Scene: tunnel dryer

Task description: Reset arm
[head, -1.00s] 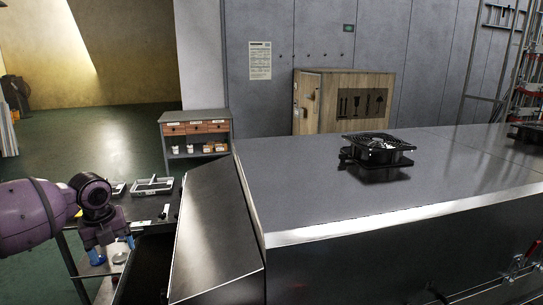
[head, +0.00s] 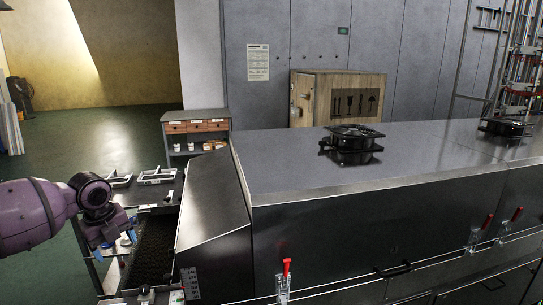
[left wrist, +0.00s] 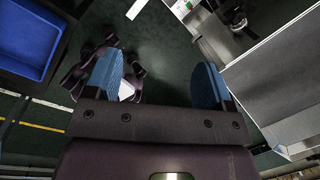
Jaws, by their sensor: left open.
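My left arm comes in from the left in the head view, with the left gripper (head: 122,240) pointing down beside the dryer's sloped end. My right gripper shows in neither view.
The long metal dryer (head: 340,235) fills the right, with fans (head: 352,140) on top and red-handled latches (head: 286,268) on its side. A bench with trays (head: 157,176) stands close to my left arm. A blue bin (left wrist: 28,38) shows in the left wrist view.

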